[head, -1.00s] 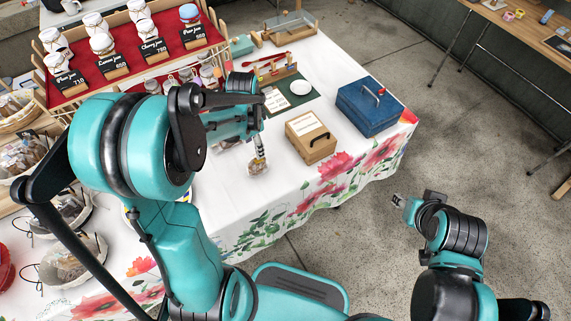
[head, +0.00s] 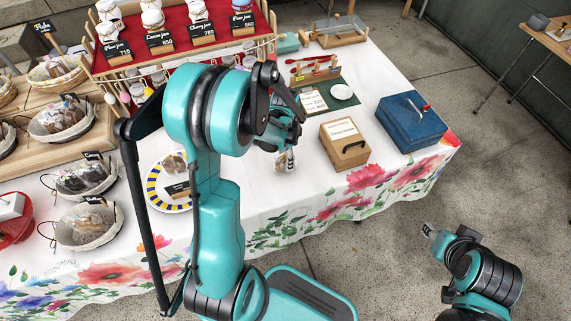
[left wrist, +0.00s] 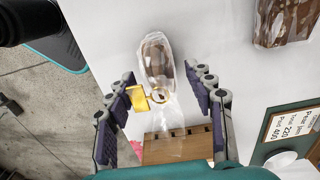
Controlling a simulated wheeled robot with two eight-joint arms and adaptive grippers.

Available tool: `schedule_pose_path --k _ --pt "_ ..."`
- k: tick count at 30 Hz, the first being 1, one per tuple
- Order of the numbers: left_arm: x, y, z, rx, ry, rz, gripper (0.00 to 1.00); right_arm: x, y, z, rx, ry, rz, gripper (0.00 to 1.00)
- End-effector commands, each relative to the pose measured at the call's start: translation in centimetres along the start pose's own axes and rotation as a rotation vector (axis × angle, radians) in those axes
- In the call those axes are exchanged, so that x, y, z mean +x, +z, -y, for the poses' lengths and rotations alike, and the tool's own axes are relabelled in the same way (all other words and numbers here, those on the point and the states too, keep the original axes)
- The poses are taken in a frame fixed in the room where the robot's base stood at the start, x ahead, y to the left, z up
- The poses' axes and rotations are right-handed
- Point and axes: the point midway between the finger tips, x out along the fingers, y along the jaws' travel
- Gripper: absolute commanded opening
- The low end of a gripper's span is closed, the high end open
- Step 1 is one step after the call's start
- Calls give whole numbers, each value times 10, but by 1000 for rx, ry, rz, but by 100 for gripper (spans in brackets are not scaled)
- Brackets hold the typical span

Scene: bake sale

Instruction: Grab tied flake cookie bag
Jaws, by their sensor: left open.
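The tied flake cookie bag is a clear bag with brown and pale pieces (left wrist: 156,62) and a gold tie with a small gold tag (left wrist: 140,100). In the head view it shows as a small clear bag (head: 281,164) on the white cloth, just below my left gripper (head: 288,138), which partly hides it. In the left wrist view my left gripper (left wrist: 166,95) is open, with one finger on each side of the bag's tied neck. No clear contact shows. My right gripper (head: 430,231) is off the table at lower right, too small to judge.
A wooden box (head: 345,146) stands right of the bag, with a blue box (head: 412,122) beyond. A striped plate (head: 157,199) and baskets (head: 88,227) lie left. A jar stand (head: 180,45) is behind. Another bag (left wrist: 285,22) shows in the wrist view.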

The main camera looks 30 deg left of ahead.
Motion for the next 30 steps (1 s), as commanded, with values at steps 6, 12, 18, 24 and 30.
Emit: schedule_pose_path --k 6,12,18,24,30 --pt "-1 0 0 0 0 0 17 0 0 0 0 0 0 40" --pt "-1 0 0 0 0 0 17 0 0 0 0 0 0 40" --pt "-3 0 0 0 0 0 17 -1 -1 0 0 0 0 40" --pt "-21 0 0 -1 0 0 17 -10 -7 0 0 0 0 40" --pt "-54 -5 -14 3 0 0 17 -24 -17 0 0 0 0 40"
